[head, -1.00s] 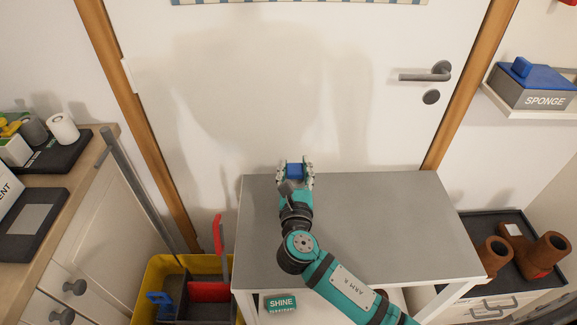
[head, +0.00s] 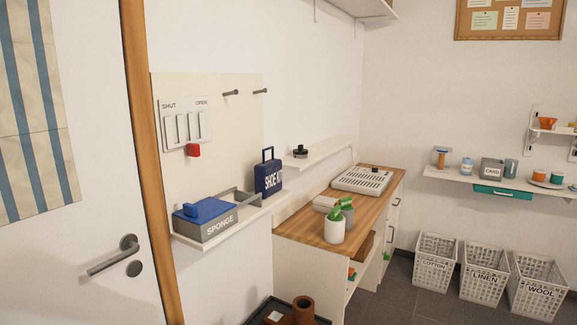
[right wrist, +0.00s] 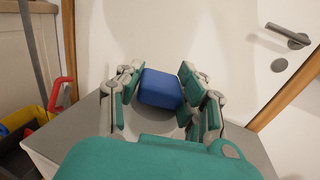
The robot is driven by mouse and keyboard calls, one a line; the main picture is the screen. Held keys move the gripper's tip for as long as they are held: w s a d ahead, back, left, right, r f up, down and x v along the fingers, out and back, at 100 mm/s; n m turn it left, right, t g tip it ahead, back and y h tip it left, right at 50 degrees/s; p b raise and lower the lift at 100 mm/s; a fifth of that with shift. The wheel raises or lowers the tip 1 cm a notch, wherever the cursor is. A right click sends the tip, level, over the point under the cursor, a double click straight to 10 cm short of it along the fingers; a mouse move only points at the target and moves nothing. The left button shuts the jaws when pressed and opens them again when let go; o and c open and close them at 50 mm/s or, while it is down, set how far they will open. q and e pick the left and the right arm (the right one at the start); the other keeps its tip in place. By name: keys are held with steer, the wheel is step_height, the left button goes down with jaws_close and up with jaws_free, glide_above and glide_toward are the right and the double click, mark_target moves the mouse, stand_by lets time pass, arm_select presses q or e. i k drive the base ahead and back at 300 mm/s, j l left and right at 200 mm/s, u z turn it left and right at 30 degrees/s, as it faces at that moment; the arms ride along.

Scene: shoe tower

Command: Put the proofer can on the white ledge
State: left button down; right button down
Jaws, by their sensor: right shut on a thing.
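In the right wrist view my right gripper (right wrist: 160,98) is shut on a blue thing with rounded edges (right wrist: 160,88), above the grey table top. It may be the proofer can; I read no label on it. My left gripper is in neither current view. In the head view a white ledge (head: 325,150) on the wall past the pegboard carries a small dark round thing (head: 300,151) at its near end. Another white ledge (head: 243,223) below the switches carries a sponge box (head: 206,218), a grey open holder and a blue shoe case (head: 268,178).
The grey table top (right wrist: 85,128) lies beneath my right gripper, with a yellow bin (right wrist: 20,125) at left. A wooden counter (head: 298,222) holds potted plants and a vented white box (head: 362,180). Labelled baskets (head: 435,262) stand on the floor at right.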

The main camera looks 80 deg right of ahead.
mark_target(338, 142)
steer(key=k+l+z, duration=0.2)
steer(key=l, duration=0.95)
steer(key=l+z, duration=0.25)
steer(key=l, duration=0.85)
steer(key=k, duration=0.05)
